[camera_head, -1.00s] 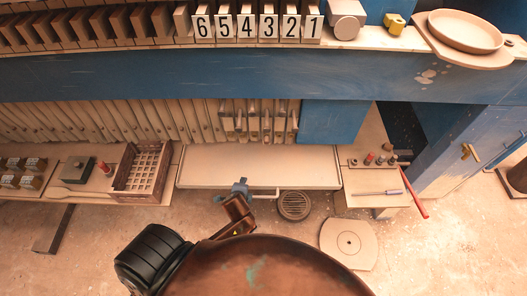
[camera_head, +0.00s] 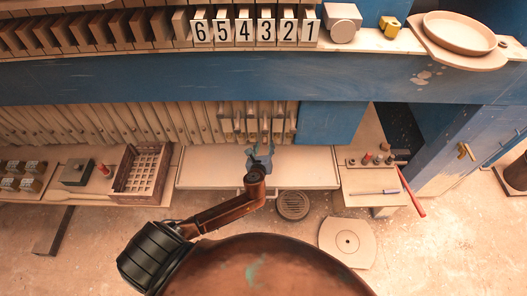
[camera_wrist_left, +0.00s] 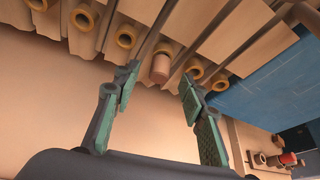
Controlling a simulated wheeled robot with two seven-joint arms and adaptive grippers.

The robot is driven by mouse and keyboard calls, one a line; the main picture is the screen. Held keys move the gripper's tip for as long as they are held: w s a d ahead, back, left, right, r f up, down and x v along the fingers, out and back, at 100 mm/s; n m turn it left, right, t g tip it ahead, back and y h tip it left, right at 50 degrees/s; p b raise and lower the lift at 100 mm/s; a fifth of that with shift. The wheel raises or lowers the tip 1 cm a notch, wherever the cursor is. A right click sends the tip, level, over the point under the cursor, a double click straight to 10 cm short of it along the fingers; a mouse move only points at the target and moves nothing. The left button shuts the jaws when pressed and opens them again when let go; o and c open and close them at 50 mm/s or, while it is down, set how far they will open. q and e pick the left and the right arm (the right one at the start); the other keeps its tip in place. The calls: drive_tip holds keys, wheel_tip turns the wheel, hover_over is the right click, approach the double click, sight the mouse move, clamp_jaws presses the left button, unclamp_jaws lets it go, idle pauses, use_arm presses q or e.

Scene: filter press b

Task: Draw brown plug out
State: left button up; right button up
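The brown plug (camera_wrist_left: 160,69) shows in the left wrist view as a short, blunt cylinder sticking out of one plate in a row. The neighbouring plates have ring-shaped openings (camera_wrist_left: 126,37). My left gripper (camera_wrist_left: 159,82) is open and empty, its two green-padded fingers apart, with the plug between and slightly beyond their tips in the picture. It does not appear to touch the plug. In the head view my left gripper (camera_head: 262,150) is over the long tray, in front of the plates; I cannot make out the plug there. My right gripper is not in view.
A beige tray (camera_head: 210,170) lies below the plates. A brown crate (camera_head: 133,184) stands to its left. To the right, a shelf (camera_head: 365,203) holds small red and dark pieces and a pen. A blue beam (camera_head: 150,81) crosses above. A round drain (camera_head: 293,205) is in the floor.

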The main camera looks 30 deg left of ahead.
use_arm(q)
drive_tip(key=shift+w+a+f, duration=0.25)
drive_tip(key=shift+w, duration=0.35)
drive_tip(key=shift+c, duration=0.6)
clamp_jaws()
